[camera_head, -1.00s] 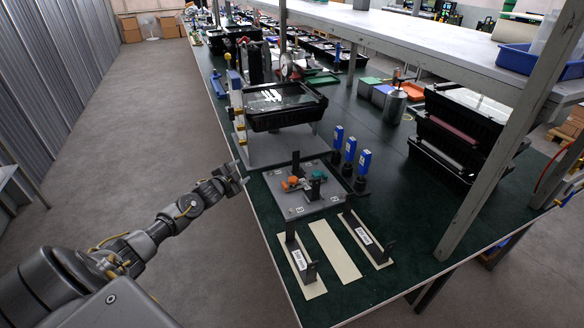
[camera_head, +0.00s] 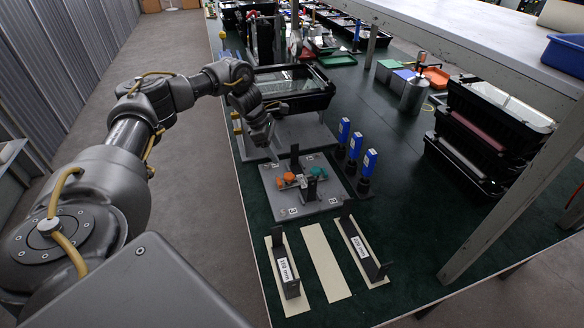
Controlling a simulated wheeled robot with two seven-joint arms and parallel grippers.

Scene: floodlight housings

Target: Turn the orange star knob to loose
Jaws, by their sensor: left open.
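The orange star knob (camera_head: 289,178) sits on a fixture on the grey plate (camera_head: 322,208) on the green bench. A teal knob (camera_head: 317,171) is on the same fixture to its right. My left gripper (camera_head: 270,142) is above and slightly left of the orange knob, pointing down, apart from it. Its jaws are open and seem empty, though they are small in this view. I cannot read the knob's setting. My right gripper is not in view.
Several blue-topped tools (camera_head: 355,146) stand right of the plate. A black tray (camera_head: 312,99) is on a stand behind it. Labelled holders (camera_head: 286,265) and a cream strip (camera_head: 325,262) lie in front. Black bins (camera_head: 490,130) stand at right under the shelf.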

